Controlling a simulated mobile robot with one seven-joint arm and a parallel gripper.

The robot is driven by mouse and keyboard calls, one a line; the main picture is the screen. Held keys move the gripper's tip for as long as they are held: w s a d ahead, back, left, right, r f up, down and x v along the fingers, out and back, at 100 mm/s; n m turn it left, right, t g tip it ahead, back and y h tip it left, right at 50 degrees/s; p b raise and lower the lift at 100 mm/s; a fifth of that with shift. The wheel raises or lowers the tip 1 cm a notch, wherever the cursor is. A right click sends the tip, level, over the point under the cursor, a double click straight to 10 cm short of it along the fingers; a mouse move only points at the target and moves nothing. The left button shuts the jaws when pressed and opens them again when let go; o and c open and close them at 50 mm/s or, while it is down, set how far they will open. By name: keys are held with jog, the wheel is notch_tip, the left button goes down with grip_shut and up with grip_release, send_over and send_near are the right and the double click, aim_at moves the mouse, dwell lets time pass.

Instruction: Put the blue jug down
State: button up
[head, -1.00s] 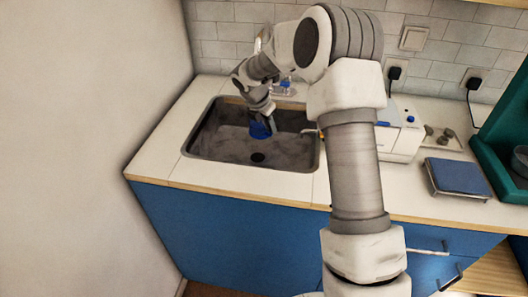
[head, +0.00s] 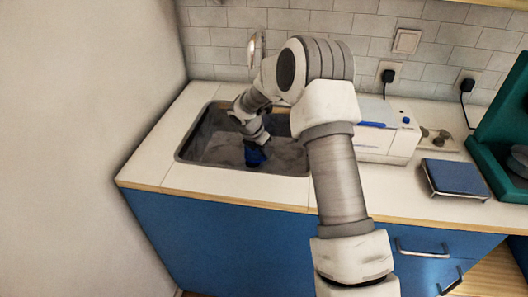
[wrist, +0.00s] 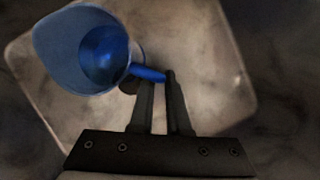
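The blue jug (head: 254,157) is inside the sink basin, near its front, below my gripper (head: 259,144). In the wrist view the jug (wrist: 84,50) is seen from above with its open mouth showing, and its inside looks empty. My gripper (wrist: 160,78) has its two fingers close together, shut on the jug's handle at the fingertips. The sink (head: 200,150) is a dark grey basin set in the white counter. Whether the jug's base touches the basin floor cannot be told.
A white machine with a blue top (head: 385,140) stands right of the sink. A blue scale-like pad (head: 455,177) and a green rack (head: 490,155) are further right. A tap (head: 254,45) rises behind the sink. Counter left of the sink (head: 155,145) is clear.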

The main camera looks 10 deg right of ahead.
jog(key=o, duration=0.4)
jog(key=shift+c, duration=0.2)
jog(key=s+a+r+m+p, duration=0.1)
jog(key=s+r+m, duration=0.3)
jog(key=r, duration=0.6)
jog(key=s+a+r+m+p, duration=0.1)
jog(key=s+r, duration=0.4)
jog(key=r, duration=0.5)
jog(key=s+r+m+y, duration=0.1)
jog(key=s+r+m, duration=0.25)
jog(key=s, duration=0.25)
jog(key=s+r+m+t, duration=0.1)
jog(key=s+r+m, duration=0.2)
jog(key=s+m, duration=0.25)
jog(key=s+r+m+y, duration=0.1)
jog(key=s+r+m, duration=0.2)
jog(key=s, duration=0.4)
jog(key=s+f+m+t+y, duration=0.1)
jog(key=s+m, duration=0.7)
jog(key=s, duration=0.2)
jog(key=shift+a+f+t+y, duration=0.15)
jog(key=shift+a+t+y, duration=0.15)
jog(key=shift+y, duration=0.1)
jog(key=shift+s, duration=0.1)
